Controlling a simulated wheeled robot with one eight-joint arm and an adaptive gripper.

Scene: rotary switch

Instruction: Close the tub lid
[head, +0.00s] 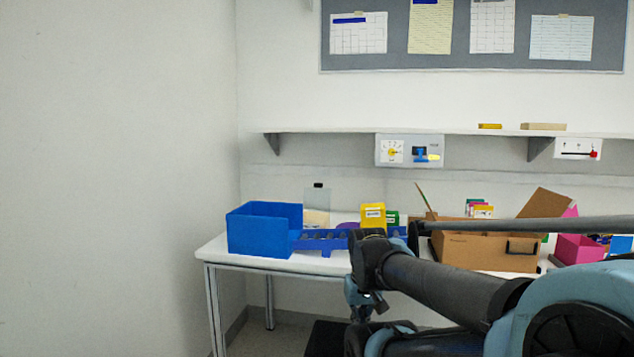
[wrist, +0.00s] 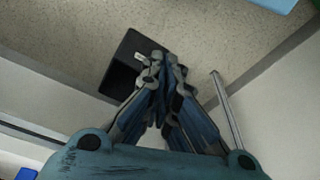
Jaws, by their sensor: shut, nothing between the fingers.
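A blue tub (head: 260,236) stands at the left end of the white table. A low blue ribbed piece (head: 325,241) extends from its right side; I cannot tell whether this is its lid or a separate rack. My gripper (wrist: 164,58) shows in the wrist view with its fingers together and empty, above the floor. In the head view my gripper is in front of the table's front edge, below and to the right of the tub, apart from it; its fingertips are not clear there. My arm hides part of the table's front.
A brown box (head: 485,251) with a raised flap, a yellow container (head: 373,216), a clear bottle (head: 317,205) and a pink bin (head: 577,248) stand on the table (head: 222,249). A shelf (head: 330,132) carries switch panels above. A dark object (wrist: 120,78) lies on the floor.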

